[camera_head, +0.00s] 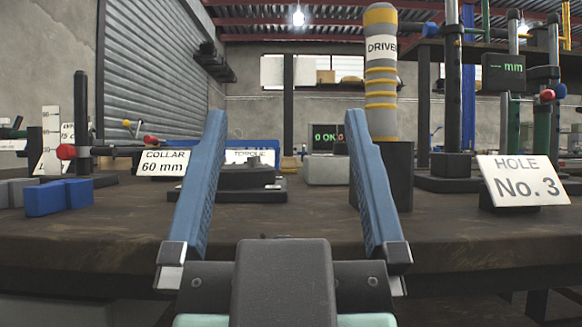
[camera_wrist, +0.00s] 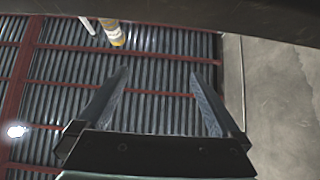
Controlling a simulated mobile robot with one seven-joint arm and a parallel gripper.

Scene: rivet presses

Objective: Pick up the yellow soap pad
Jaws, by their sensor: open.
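I cannot make out a yellow soap pad in either view. My gripper (camera_head: 285,115) is open and empty, its two blue fingers spread wide and pointing up in front of the table (camera_head: 300,215). It also shows open in the wrist view (camera_wrist: 160,73), against the ceiling, with nothing between the fingers. The fingers hide parts of the table top and its back.
A grey and yellow driver (camera_head: 381,75) stands in a dark holder (camera_head: 384,178) behind the right finger. A "HOLE No. 3" sign (camera_head: 523,181) is at right. Blue blocks (camera_head: 58,197) and a "COLLAR 60 mm" sign (camera_head: 163,163) are at left. The table's front middle is clear.

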